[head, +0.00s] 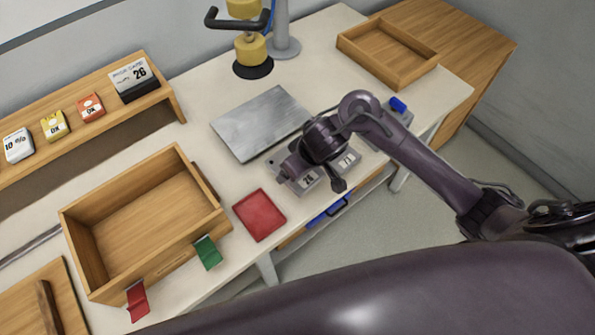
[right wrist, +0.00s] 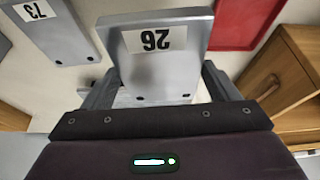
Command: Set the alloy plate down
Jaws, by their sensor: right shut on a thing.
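A grey metal plate marked 26 (head: 308,181) is at the front edge of the bench in the head view, partly hidden by my right gripper. It also shows in the right wrist view (right wrist: 190,37), label upside down, between the two fingers. My right gripper (head: 293,166) is shut on this plate, and it also shows in the right wrist view (right wrist: 160,74). Whether the plate touches the bench is unclear. A second labelled grey plate (head: 347,160) lies beside it, and its 73 label shows in the right wrist view (right wrist: 55,30). My left gripper is not in view.
A large bare metal sheet (head: 258,120) lies behind the gripper. A red square pad (head: 259,214) and an open wooden box (head: 150,205) are to the left. A wooden tray (head: 390,50) and a yellow-and-black fixture (head: 252,48) stand farther back. A shelf holds small cards.

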